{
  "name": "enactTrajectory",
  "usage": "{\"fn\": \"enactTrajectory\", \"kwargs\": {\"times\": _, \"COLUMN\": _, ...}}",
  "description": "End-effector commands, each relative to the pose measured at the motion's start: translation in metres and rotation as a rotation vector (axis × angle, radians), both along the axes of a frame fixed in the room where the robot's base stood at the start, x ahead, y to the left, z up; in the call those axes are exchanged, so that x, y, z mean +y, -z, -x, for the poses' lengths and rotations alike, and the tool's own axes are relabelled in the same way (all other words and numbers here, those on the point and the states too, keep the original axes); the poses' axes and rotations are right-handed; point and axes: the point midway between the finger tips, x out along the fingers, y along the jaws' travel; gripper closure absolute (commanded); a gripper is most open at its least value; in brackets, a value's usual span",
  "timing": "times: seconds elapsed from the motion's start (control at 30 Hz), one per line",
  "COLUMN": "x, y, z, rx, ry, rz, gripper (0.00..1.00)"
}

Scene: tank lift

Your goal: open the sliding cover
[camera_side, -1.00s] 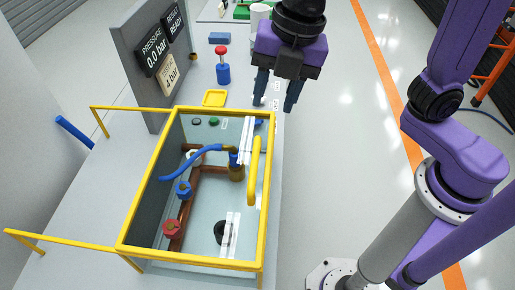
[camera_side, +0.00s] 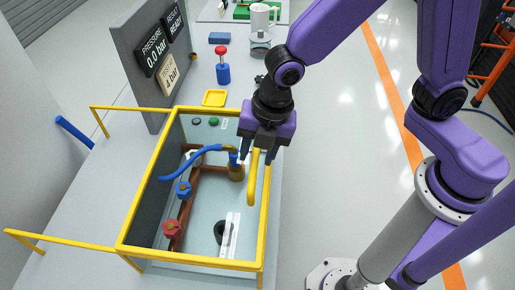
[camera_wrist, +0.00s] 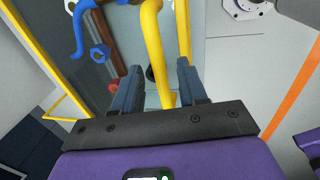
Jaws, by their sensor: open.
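The tank (camera_side: 188,260) has a yellow frame around its top. Its cover looks clear, and its edges are hard to make out. A yellow bar handle (camera_side: 252,185) runs along the tank's right side, inside the frame. My gripper (camera_side: 257,158) is over the far end of this handle, pointing down. In the wrist view the handle (camera_wrist: 153,45) runs between the two open fingers of my gripper (camera_wrist: 158,78). No grip on it shows. I cannot tell whether a finger touches it. My gripper hides the frame's far right corner.
Inside the tank are a blue hose (camera_side: 195,157), a blue valve (camera_side: 183,188), a red valve (camera_side: 172,228) and brown pipes. A grey display panel (camera_side: 150,65) stands behind.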

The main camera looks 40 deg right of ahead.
Motion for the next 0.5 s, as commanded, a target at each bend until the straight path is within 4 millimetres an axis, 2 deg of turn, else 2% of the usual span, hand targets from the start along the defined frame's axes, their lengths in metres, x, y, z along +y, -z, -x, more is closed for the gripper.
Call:
{"fn": "enactTrajectory", "kwargs": {"times": 0.27, "x": 0.0002, "y": 0.0012, "z": -0.0002, "rx": 0.0, "ry": 0.0, "rz": 0.0, "gripper": 0.58}}
{"fn": "enactTrajectory", "kwargs": {"times": 0.37, "x": 0.0002, "y": 0.0011, "z": -0.0002, "rx": 0.0, "ry": 0.0, "rz": 0.0, "gripper": 0.87}}
{"fn": "enactTrajectory", "kwargs": {"times": 0.4, "x": 0.0002, "y": 0.0011, "z": -0.0002, "rx": 0.0, "ry": 0.0, "rz": 0.0, "gripper": 1.0}}
{"fn": "enactTrajectory", "kwargs": {"times": 0.5, "x": 0.0001, "y": 0.001, "z": -0.0001, "rx": 0.0, "ry": 0.0, "rz": 0.0, "gripper": 1.0}}
